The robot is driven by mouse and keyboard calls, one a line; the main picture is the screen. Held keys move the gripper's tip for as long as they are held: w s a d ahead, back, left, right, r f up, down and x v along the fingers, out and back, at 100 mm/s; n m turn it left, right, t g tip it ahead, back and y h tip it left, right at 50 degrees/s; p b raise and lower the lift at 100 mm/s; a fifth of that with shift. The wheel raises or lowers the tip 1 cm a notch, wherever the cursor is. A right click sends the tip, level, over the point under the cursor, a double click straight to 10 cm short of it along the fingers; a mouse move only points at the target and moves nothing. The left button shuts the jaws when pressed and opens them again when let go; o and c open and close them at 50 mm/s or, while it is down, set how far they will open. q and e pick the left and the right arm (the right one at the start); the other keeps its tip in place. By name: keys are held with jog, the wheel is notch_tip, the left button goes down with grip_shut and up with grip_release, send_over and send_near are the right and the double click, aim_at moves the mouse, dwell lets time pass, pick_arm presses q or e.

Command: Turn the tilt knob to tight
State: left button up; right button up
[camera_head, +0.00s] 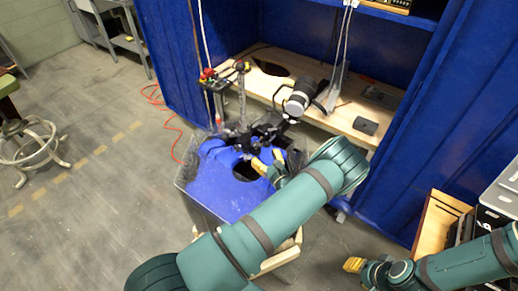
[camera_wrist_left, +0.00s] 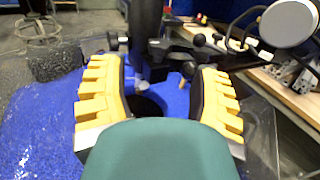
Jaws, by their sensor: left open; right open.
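A black clamp and bracket assembly (camera_head: 258,138) is mounted at the back of the blue-topped tank (camera_head: 215,182). In the left wrist view several small black knobs and levers show on the bracket (camera_wrist_left: 172,48), including a round knob (camera_wrist_left: 199,40) at its right. I cannot tell for sure which one is the tilt knob. My left gripper (camera_head: 268,164) is open over the tank top, just in front of the bracket. Its yellow fingers (camera_wrist_left: 158,88) stand apart with nothing gripped between them. My right gripper (camera_head: 354,265) is low at the right, away from the tank, empty.
A grey-and-black thruster body (camera_head: 299,98) sticks up right of the bracket, close to the wooden bench (camera_head: 350,118). Blue partition walls (camera_head: 440,130) surround the bench. A dark hole (camera_head: 245,172) opens in the tank top. Open floor (camera_head: 100,160) lies left.

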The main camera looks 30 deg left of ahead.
pick_arm(q)
jog(key=v, duration=0.4)
jog(key=shift+s+d, duration=0.15)
jog(key=shift+d, duration=0.1)
dwell(0.3)
